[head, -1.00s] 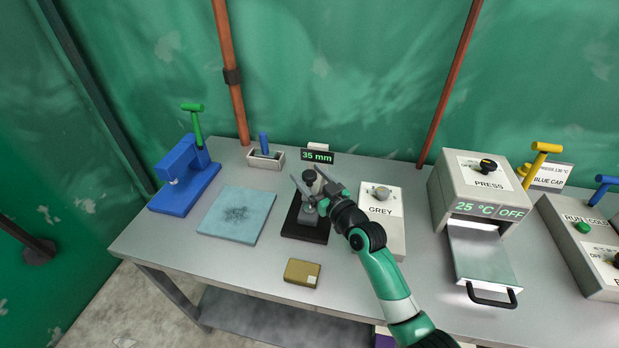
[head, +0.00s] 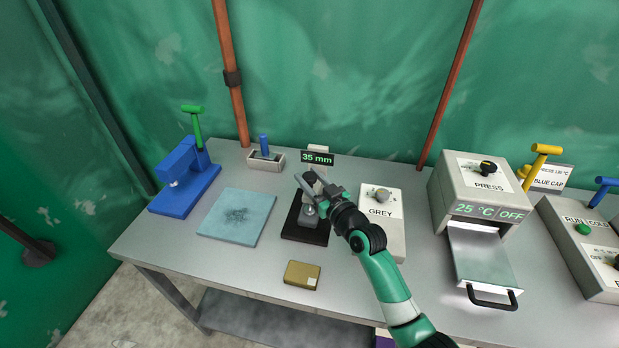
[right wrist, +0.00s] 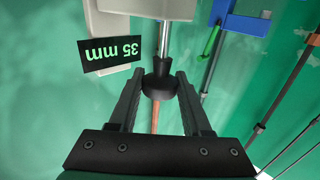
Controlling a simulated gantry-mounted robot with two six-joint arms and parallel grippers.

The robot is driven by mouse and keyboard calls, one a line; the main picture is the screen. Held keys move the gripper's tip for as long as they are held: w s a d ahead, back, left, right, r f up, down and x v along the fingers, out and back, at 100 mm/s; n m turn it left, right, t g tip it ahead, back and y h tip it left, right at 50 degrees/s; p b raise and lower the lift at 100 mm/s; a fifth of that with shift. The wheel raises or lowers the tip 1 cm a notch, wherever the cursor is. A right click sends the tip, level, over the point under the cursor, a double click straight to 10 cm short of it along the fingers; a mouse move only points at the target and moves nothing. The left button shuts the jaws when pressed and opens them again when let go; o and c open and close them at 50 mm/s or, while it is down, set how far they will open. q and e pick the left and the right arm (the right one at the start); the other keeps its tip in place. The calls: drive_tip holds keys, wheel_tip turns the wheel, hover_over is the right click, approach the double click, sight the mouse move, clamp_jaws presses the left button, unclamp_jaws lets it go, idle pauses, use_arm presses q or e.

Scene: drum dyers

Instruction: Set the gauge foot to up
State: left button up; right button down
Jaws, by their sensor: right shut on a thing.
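The gauge has a dark base (head: 291,229) and stands near the middle of the table. Its display (head: 317,159) reads 35 mm and appears upside down in the right wrist view (right wrist: 110,54). My right gripper (head: 316,186) is at the top of the gauge and covers much of it. In the right wrist view its fingers are shut on a round black knob (right wrist: 160,86) at the end of a metal shaft (right wrist: 165,42). My left gripper is out of view.
A grey box marked GREY (head: 393,236) stands close on the gauge's right. A blue pad (head: 237,228) lies to its left, and a small tan block (head: 302,274) lies in front. Farther out are a blue tool (head: 183,180) and the PRESS box (head: 478,178).

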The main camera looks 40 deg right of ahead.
idle(0.8)
wheel_tip(320, 180, up, 3)
drive_tip(key=shift+r+p, duration=0.1)
drive_tip(key=shift+p, duration=1.1)
drive_tip(key=shift+c, duration=1.8)
unclamp_jaws()
drive_tip(key=s+a+p, duration=0.2)
drive_tip(key=s, duration=0.9)
drive_tip(key=shift+s, duration=0.2)
